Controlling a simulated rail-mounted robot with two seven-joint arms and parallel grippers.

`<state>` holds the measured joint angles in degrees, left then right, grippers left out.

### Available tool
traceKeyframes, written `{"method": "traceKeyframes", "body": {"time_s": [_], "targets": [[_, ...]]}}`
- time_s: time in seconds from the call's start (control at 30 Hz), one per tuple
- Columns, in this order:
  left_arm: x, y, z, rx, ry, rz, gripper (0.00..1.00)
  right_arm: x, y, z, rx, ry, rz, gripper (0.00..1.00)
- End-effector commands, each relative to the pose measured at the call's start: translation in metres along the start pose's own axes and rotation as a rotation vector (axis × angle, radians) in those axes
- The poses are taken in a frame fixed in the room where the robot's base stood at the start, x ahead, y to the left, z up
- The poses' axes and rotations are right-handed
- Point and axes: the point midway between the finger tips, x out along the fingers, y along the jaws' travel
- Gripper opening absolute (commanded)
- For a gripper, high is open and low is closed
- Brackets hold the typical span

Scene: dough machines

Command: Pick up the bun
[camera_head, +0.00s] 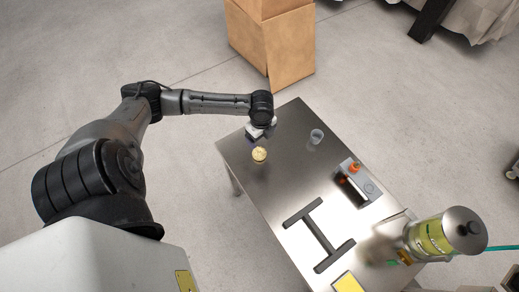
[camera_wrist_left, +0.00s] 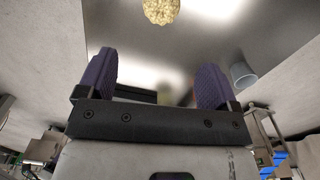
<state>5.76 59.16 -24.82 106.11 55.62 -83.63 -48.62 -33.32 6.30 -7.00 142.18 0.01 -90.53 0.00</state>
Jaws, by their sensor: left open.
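The bun (camera_head: 259,154) is a small round yellowish piece on the far left part of the metal table (camera_head: 285,190). In the left wrist view the bun (camera_wrist_left: 161,11) shows at the top edge, partly cut off, beyond the fingers and apart from them. My left gripper (camera_head: 254,136) is close to the bun, on its far side in the head view. In the left wrist view its two purple-padded fingers (camera_wrist_left: 153,82) are spread wide with nothing between them. My right gripper is in neither view.
A clear cup (camera_head: 316,136) stands right of the bun. A grey device with an orange part (camera_head: 356,184), a dark H-shaped frame (camera_head: 318,235) and a lidded machine (camera_head: 436,238) occupy the table further right. Cardboard boxes (camera_head: 272,45) stand behind the table.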

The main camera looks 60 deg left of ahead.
Motion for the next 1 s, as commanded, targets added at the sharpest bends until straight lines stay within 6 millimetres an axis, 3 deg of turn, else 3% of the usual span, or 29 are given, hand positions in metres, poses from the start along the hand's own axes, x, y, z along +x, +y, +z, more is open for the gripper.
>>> {"method": "traceKeyframes", "body": {"time_s": [0.23, 0.5, 0.7, 1.0], "targets": [[0.011, 0.0, -0.001, 0.13, 0.002, -0.003, 0.86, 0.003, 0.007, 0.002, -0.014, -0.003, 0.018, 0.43], [0.057, 0.0, -0.001, 0.132, 0.002, -0.003, 0.86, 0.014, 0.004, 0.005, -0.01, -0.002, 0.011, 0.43], [0.08, -0.001, -0.001, 0.133, 0.001, -0.005, 0.86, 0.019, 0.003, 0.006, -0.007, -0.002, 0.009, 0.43], [0.09, -0.001, 0.0, 0.134, 0.0, -0.006, 0.86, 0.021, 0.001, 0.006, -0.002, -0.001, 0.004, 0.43]]}}
